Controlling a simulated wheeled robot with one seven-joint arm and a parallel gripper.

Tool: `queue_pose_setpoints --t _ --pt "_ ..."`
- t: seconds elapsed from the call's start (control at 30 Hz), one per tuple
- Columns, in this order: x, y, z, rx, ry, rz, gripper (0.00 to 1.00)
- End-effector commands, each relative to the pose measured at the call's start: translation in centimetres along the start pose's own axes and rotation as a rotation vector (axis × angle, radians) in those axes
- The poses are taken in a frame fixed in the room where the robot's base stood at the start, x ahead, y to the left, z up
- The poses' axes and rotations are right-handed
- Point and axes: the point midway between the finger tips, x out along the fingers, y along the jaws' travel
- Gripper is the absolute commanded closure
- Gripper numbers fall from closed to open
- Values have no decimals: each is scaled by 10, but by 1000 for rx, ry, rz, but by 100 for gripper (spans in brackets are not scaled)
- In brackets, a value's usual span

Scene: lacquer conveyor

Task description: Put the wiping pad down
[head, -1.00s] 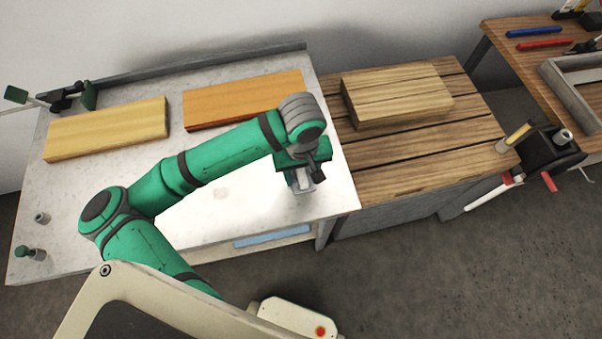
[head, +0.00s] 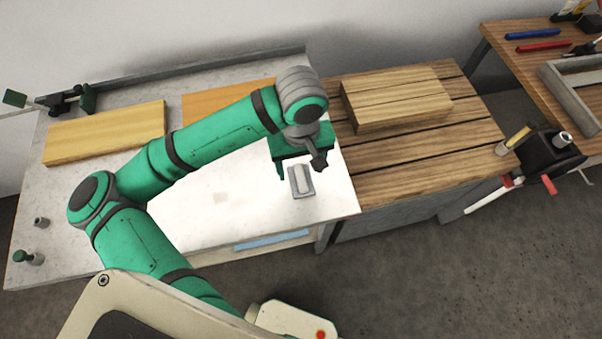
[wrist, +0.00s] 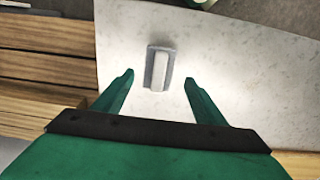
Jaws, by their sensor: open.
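The wiping pad (head: 301,181) is a small grey block with a pale raised grip. It lies flat on the light metal table (head: 190,235) near its right front part. My gripper (head: 298,172) is open and empty, just above and behind the pad in the head view. In the wrist view the pad (wrist: 159,67) lies beyond the two green fingertips of my gripper (wrist: 158,80), with clear space between it and each finger.
A yellow board (head: 105,133) and an orange board (head: 225,103), partly hidden by my arm, lie on the table. A slatted wooden bench (head: 430,145) with stacked planks (head: 398,97) adjoins on the right. The table around the pad is clear.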

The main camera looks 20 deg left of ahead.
Motion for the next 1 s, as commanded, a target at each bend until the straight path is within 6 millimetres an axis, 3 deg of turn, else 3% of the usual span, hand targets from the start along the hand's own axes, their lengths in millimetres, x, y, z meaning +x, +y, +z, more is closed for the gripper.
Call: queue_pose_setpoints --t 0.2,0.4,1.0 --pt "-39 0 -1 1 3 0 35" --pt "-56 0 0 2 1 1 35" --pt "-59 0 0 2 1 2 35"
